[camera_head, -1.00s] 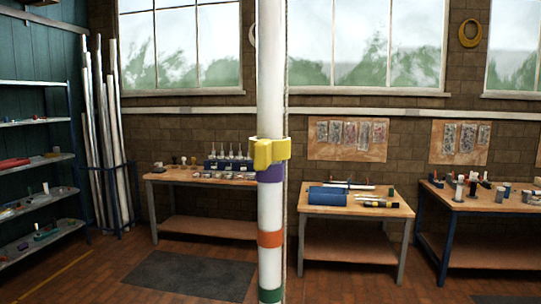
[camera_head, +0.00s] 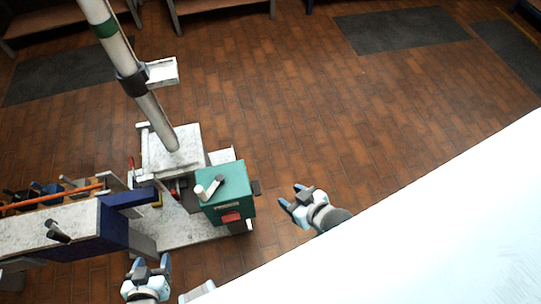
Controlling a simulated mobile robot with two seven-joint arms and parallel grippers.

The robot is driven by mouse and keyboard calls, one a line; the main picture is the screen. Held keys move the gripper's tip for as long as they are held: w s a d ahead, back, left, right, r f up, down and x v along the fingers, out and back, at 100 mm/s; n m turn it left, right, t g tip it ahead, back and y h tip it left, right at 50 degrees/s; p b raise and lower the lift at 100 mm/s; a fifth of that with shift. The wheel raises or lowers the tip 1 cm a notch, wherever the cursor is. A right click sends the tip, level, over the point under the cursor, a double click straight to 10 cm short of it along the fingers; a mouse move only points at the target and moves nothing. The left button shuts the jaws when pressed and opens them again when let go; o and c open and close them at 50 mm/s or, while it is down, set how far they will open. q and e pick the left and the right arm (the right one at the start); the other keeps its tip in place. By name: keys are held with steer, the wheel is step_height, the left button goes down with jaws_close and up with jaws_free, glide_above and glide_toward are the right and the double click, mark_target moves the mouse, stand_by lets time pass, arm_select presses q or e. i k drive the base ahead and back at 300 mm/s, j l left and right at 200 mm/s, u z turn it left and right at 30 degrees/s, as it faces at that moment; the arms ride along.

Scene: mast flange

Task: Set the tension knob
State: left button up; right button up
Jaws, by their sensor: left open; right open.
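A teal box (camera_head: 226,202) stands on the pale base plate beside the mast foot. On its top is a white and dark handle-like part (camera_head: 210,188). A red part (camera_head: 232,217) is on its near face and a dark knob-like part (camera_head: 256,188) sticks out on its right side. I cannot tell which of these is the tension knob. My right gripper (camera_head: 291,195) is open and empty, to the right of the box and apart from it. My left gripper (camera_head: 152,263) is open and empty at the bottom, left of and nearer than the box.
The mast (camera_head: 145,88) rises from a pale block (camera_head: 173,151) and carries a dark collar with a white bracket (camera_head: 162,71). A bench (camera_head: 60,226) with a dark blue end and tools behind it stands at left. A large white surface (camera_head: 430,235) fills the lower right.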

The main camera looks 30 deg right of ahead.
mark_target(255, 186)
steer(key=k+l+u, duration=0.1)
steer(key=k+l, duration=0.85)
steer(key=i+l+u, duration=0.45)
steer(key=i+u, duration=0.2)
